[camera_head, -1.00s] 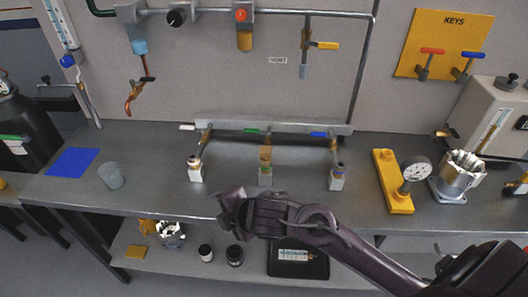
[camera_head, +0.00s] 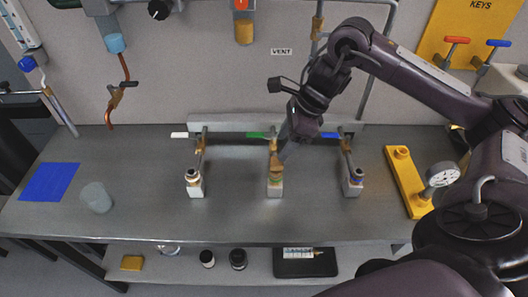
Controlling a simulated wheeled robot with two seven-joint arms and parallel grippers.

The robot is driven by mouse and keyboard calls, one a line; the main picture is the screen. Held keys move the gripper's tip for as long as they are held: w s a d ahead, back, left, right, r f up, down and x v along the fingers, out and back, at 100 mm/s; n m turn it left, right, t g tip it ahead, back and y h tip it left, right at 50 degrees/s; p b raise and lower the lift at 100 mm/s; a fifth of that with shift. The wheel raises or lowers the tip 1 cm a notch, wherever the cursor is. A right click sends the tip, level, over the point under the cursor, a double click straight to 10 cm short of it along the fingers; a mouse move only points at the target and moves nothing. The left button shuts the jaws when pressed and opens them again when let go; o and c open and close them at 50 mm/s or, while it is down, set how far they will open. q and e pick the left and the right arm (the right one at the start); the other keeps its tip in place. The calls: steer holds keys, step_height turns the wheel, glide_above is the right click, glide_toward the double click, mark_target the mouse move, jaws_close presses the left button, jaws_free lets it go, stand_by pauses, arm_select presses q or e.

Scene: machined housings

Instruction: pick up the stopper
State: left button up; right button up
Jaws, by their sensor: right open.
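Three small white-based fixtures stand in a row on the grey bench: left (camera_head: 196,187), middle (camera_head: 275,189) and right (camera_head: 352,186). My right gripper (camera_head: 281,155) reaches in from the right and points down at this piece from above. It is open. The fingers partly overlap the piece, and I cannot tell whether they touch it. My left gripper is out of view.
A blue mat (camera_head: 49,182) and a translucent cup (camera_head: 97,198) are at left. A yellow gauge block (camera_head: 407,181) is at right. The bench front is clear between cup and gauge.

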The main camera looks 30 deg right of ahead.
mark_target(277, 161)
steer(key=shift+s+a+f, duration=0.6)
steer(key=shift+s+f, duration=0.3)
steer(key=shift+s, duration=0.05)
steer(key=p+x, duration=0.1)
steer(key=x, duration=0.1)
steer(key=shift+w+a+f, duration=0.1)
steer(key=shift+a+f, duration=0.1)
steer(key=shift+w+a+f+p, duration=0.1)
steer(key=shift+w+f+p, duration=0.15)
steer(key=shift+f, duration=0.25)
steer(key=shift+w+a+f+p, duration=0.1)
steer(key=shift+w+a+f, duration=0.1)
steer(key=shift+f, duration=0.3)
steer(key=c, duration=1)
steer(key=shift+c, duration=0.4)
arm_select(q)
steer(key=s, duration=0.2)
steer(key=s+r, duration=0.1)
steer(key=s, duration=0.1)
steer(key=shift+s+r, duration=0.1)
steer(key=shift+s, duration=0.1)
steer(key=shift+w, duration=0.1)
